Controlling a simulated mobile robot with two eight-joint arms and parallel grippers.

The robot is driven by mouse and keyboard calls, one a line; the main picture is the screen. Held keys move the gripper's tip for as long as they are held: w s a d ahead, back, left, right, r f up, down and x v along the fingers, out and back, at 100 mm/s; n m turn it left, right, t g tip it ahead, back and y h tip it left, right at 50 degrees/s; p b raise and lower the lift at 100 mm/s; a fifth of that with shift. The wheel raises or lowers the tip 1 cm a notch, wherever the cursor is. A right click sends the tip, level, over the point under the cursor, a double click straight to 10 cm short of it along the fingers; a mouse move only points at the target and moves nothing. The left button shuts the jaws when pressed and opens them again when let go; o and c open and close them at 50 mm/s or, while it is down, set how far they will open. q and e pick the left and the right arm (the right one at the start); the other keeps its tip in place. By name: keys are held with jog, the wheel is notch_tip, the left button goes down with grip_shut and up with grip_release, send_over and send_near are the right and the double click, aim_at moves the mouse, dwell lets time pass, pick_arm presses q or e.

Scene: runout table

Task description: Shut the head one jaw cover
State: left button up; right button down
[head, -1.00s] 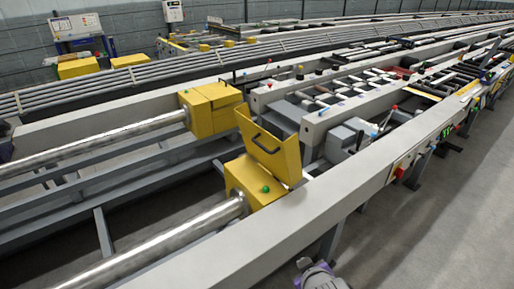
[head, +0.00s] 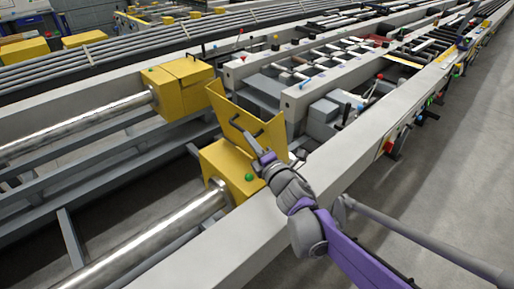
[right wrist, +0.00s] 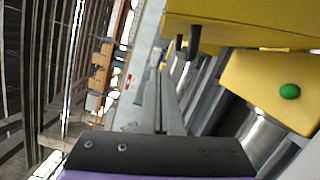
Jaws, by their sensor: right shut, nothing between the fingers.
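The yellow jaw cover (head: 224,108) stands open, tilted up above a yellow head box (head: 222,162) with a green knob. It has a dark bar handle on its face. My right gripper (head: 250,141) is shut and empty, close in front of the cover near the handle's lower right end; I cannot tell whether they touch. In the right wrist view the cover (right wrist: 245,28) fills the top right with dark handle ends below it, and the head box (right wrist: 270,85) is at right. My shut right fingers (right wrist: 164,78) point toward the handle area. My left gripper is out of view.
A second yellow head box (head: 183,85) with its lid down stands behind, on the far rail. Shiny round bars (head: 150,240) run into both heads. The grey near rail (head: 350,150) lies under my right arm. The floor at right is clear.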

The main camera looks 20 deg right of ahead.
aim_at(254, 124)
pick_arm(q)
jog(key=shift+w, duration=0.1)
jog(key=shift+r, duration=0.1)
pick_arm(e)
jog(key=w, duration=0.1)
jog(key=w+d, duration=0.1)
jog(key=w, duration=0.1)
jog(key=w+d, duration=0.1)
jog(key=shift+w+d+r, duration=0.1)
jog(key=shift+w+r, duration=0.25)
jog(key=shift+r, duration=0.05)
jog(key=shift+w+d+r, duration=0.15)
jog(key=shift+w+d, duration=0.05)
jog(key=shift+d, duration=0.35)
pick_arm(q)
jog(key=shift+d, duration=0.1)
pick_arm(e)
jog(key=shift+r, duration=0.1)
